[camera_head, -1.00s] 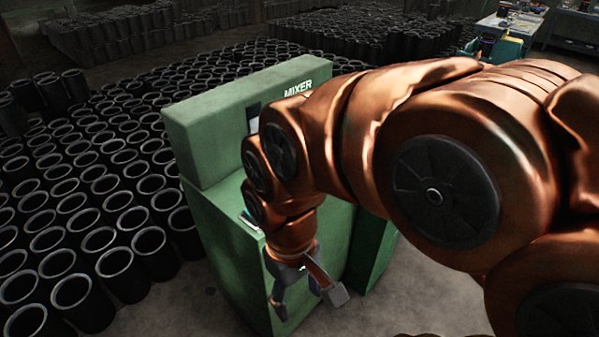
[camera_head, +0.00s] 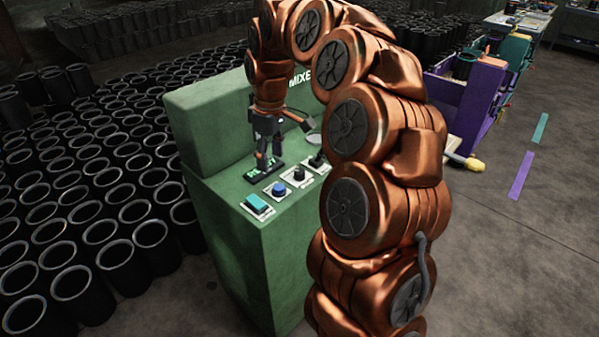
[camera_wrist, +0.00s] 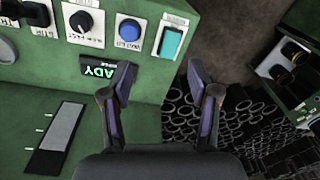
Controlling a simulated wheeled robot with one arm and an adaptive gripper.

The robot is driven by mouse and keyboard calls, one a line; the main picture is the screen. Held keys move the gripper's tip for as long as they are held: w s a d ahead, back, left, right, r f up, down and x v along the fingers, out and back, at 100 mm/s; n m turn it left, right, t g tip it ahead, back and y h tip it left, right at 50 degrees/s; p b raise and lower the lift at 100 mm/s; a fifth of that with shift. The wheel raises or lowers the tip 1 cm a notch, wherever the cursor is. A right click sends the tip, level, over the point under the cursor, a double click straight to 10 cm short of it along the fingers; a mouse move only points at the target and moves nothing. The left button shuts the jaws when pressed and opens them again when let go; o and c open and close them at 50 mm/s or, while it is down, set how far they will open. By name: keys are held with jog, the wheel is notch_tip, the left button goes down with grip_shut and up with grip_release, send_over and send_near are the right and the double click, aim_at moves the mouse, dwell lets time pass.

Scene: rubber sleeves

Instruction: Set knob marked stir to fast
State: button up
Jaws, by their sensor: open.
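The green mixer (camera_head: 240,260) has a row of controls on its top ledge. A black knob (camera_head: 299,174) on a white plate sits beside a blue button (camera_head: 279,188). In the wrist view this knob (camera_wrist: 81,21) is at the top left. A second black control (camera_head: 317,160) stands farther along the row, also in the wrist view (camera_wrist: 37,13). My gripper (camera_wrist: 160,73) is open and empty, above the ledge near the READY display (camera_wrist: 100,69), apart from the knobs.
A teal switch (camera_head: 257,205) ends the row at the near corner. The mixer's raised back (camera_head: 210,130) stands behind the ledge. Several black sleeves (camera_head: 100,235) crowd the floor at left. A purple machine (camera_head: 470,110) is at right, with open floor before it.

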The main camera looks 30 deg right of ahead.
jog(key=b, duration=0.1)
send_over(300, 171)
jog(key=shift+h, duration=0.3)
notch_tip(300, 171, down, 6)
jog(key=shift+a+r, duration=0.1)
jog(key=shift+r, duration=0.05)
jog(key=shift+f+p, duration=1.1)
jog(key=shift+f, duration=2.7)
jog(key=shift+c, duration=0.4)
jog(key=c, duration=1.1)
